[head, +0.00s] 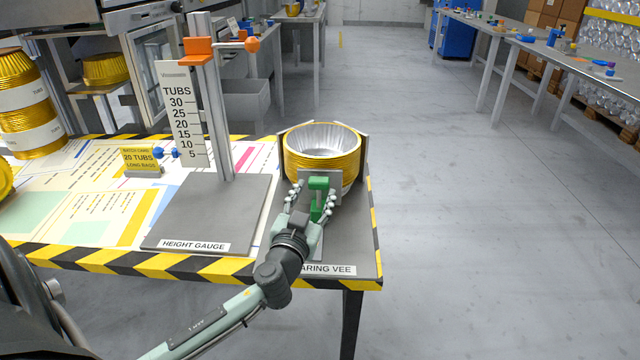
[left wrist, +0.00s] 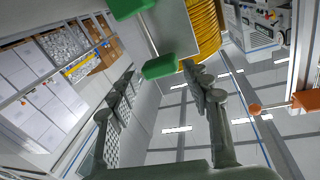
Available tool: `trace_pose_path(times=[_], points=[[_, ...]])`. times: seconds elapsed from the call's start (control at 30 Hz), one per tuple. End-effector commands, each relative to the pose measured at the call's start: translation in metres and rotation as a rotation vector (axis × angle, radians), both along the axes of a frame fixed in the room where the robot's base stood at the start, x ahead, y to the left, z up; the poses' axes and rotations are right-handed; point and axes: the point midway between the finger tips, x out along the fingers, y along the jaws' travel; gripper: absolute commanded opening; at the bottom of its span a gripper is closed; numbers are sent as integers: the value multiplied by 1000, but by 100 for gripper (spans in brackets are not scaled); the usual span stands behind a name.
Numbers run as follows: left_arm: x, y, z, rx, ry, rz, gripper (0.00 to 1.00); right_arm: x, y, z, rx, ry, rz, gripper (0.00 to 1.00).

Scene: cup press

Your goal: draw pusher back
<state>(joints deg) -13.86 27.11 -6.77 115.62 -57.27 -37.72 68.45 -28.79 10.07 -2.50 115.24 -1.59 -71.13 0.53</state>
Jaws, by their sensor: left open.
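The pusher has a green handle (head: 318,184) and a grey upright plate (head: 334,181) that stands against or very near the front of a stack of gold foil tubs (head: 309,166). The stack sits at the back of the grey squaring vee (head: 356,235). My left gripper (head: 316,193) is open, with one finger on each side of the green handle in the head view. In the left wrist view the fingers (left wrist: 163,88) are spread, and the green handle (left wrist: 172,66) shows near their tips. Contact cannot be told. My right gripper is not in view.
The height gauge (head: 222,120) stands left of the vee, with an orange slider and knob on its post. A yellow batch card (head: 141,160) and more gold tubs (head: 27,105) are at the left. Open floor lies right of the table's striped edge.

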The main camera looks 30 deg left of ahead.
Motion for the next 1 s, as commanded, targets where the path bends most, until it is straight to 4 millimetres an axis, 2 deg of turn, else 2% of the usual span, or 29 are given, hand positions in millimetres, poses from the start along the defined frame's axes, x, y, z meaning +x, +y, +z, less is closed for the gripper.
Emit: trace_pose_path(times=[0.1, 0.2, 0.53, 0.93, 1.0], points=[[16, 6, 2, 0, -1, 1, 49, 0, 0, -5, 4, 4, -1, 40], [24, 9, 1, 1, 0, 1, 49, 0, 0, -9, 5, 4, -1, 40], [28, 11, 0, -1, 0, 1, 49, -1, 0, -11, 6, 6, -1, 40], [28, 11, 0, 0, 1, 1, 0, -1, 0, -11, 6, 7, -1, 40], [28, 11, 0, 0, 1, 1, 0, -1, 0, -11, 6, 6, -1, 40]])
